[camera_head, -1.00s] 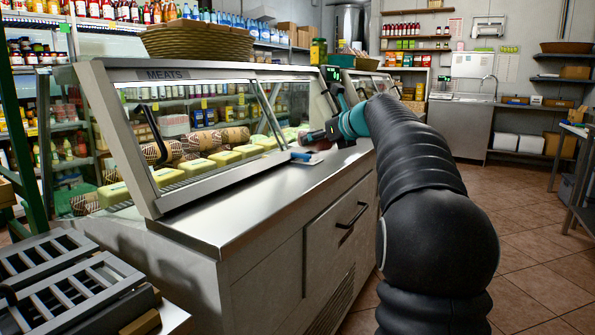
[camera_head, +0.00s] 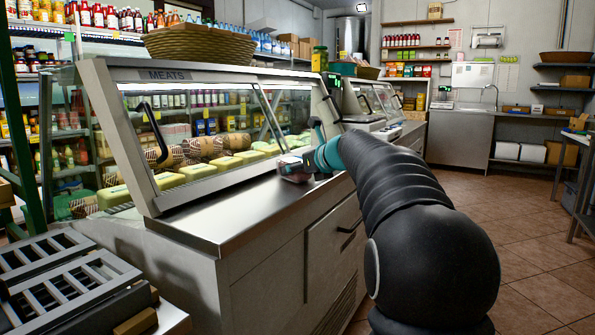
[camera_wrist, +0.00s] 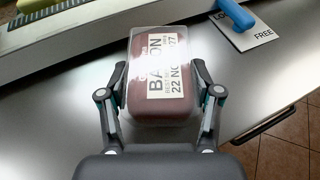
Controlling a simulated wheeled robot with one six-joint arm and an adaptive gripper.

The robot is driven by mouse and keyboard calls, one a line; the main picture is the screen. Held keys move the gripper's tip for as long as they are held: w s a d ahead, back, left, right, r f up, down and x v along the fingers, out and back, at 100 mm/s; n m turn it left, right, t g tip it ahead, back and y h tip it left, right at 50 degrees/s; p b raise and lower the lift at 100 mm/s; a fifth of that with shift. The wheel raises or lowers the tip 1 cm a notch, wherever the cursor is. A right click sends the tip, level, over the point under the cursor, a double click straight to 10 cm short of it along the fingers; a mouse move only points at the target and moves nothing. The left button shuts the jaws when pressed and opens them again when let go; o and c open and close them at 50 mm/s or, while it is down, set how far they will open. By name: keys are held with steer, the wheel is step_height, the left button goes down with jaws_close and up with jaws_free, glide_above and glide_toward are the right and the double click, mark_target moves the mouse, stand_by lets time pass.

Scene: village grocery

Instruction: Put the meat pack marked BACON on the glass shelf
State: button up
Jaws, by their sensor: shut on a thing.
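The meat pack marked BACON (camera_wrist: 165,95) is a clear plastic tray with dark red meat and a white label; it also shows small and pale pink in the head view (camera_head: 291,168). My gripper (camera_wrist: 160,78) is shut on it, one finger at each long side. The gripper (camera_head: 300,163) is over the steel counter in front of the glass-fronted case marked MEATS (camera_head: 165,75). Whether the pack touches the counter is unclear. Behind the sloped glass are rows of yellow blocks and patterned rolls. I cannot clearly pick out the glass shelf.
A wicker basket (camera_head: 200,45) sits on the case. Slotted grey trays (camera_head: 60,275) stand at the near left.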

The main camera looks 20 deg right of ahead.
steer(key=shift+f, duration=0.1)
steer(key=o, duration=1.5)
steer(key=shift+s+d+r, duration=0.1)
steer(key=shift+s+r, duration=0.1)
steer(key=v, duration=1.1)
steer(key=shift+s+r, duration=0.1)
steer(key=shift+s, duration=0.2)
